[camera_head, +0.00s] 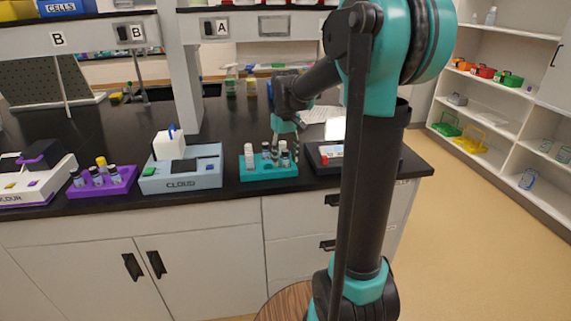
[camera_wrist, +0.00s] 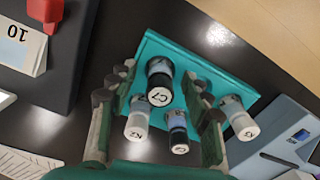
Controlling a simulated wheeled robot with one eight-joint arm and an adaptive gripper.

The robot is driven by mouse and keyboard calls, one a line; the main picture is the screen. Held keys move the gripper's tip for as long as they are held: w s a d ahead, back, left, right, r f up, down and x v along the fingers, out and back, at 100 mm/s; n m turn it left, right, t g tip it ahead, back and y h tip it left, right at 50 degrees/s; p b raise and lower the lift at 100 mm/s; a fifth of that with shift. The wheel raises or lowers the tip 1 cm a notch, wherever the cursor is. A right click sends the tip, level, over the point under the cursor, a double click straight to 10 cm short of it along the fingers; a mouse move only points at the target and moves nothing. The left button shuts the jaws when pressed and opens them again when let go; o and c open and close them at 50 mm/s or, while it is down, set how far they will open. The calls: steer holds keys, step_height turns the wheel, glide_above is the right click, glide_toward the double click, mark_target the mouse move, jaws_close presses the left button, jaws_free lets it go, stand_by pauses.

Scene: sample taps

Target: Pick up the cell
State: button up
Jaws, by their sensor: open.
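Several small cells stand in a teal rack (camera_head: 268,173), which also shows in the wrist view (camera_wrist: 210,72). One cell with a dark cap marked C7 (camera_wrist: 159,88) is between the fingers of my gripper (camera_wrist: 152,93) in the wrist view, with gaps on both sides. Three other cells are close by: a white-capped one (camera_wrist: 137,124), a dark one with a white top label (camera_wrist: 179,133) and another white-capped one (camera_wrist: 241,122). My gripper is open and empty, just above the rack in the head view (camera_head: 287,135). Whether the fingers reach down beside C7 is unclear.
A blue-grey CLOUD device (camera_head: 181,172) stands left of the rack. A purple rack (camera_head: 103,184) with cells is farther left. A dark device with a red part (camera_head: 324,157) is close on the right. Bottles (camera_head: 251,83) stand behind.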

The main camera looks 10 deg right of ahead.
steer(key=c, duration=1)
steer(key=shift+r, duration=0.1)
